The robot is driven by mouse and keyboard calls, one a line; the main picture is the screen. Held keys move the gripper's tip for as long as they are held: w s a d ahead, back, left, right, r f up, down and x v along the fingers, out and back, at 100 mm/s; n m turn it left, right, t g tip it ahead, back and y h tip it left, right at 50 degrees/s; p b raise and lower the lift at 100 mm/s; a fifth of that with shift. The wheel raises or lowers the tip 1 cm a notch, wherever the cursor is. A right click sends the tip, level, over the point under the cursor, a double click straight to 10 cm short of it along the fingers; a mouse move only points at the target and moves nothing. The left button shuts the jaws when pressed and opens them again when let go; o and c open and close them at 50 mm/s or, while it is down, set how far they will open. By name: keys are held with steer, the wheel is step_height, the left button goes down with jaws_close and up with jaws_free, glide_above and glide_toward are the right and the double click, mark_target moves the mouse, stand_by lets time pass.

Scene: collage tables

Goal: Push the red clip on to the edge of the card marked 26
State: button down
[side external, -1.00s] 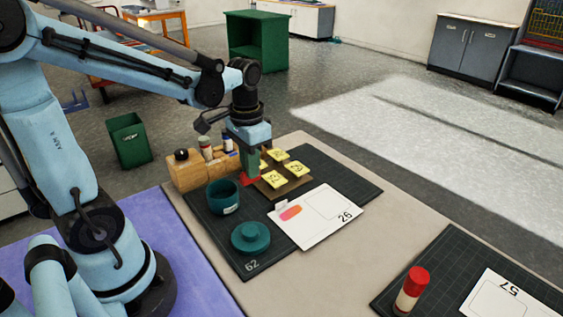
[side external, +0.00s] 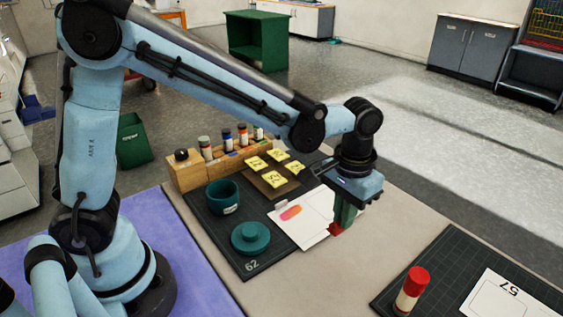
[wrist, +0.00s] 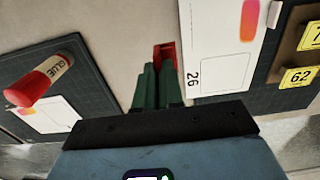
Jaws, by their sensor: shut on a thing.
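The white card marked 26 (side external: 291,230) lies on the dark cutting mat, with a pink-orange smear at its left end and its right end partly hidden behind my gripper. It also shows in the wrist view (wrist: 207,45). My gripper (side external: 338,225) points down beside the card's near right edge, shut on the red clip (side external: 335,230). In the wrist view the clip (wrist: 164,52) sits between the green fingertips, just beside the card's 26 edge. A gap seems to lie between clip and card; the clip's height above the table is unclear.
A teal pot (side external: 223,198) and its teal lid (side external: 250,238) stand left of the card. Yellow tags (side external: 277,179) lie on a brown board behind it. A wooden rack (side external: 190,172) holds several bottles. A red-capped glue bottle (side external: 411,290) stands at front right.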

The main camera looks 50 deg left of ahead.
mark_target(341, 231)
steer(key=shift+f, duration=2.15)
steer(key=shift+f, duration=0.55)
steer(key=shift+a, duration=1.45)
stand_by(0.7)
stand_by(0.5)
steer(key=c, duration=1.2)
jaws_free()
steer(key=shift+r, duration=0.1)
steer(key=shift+r, duration=3.4)
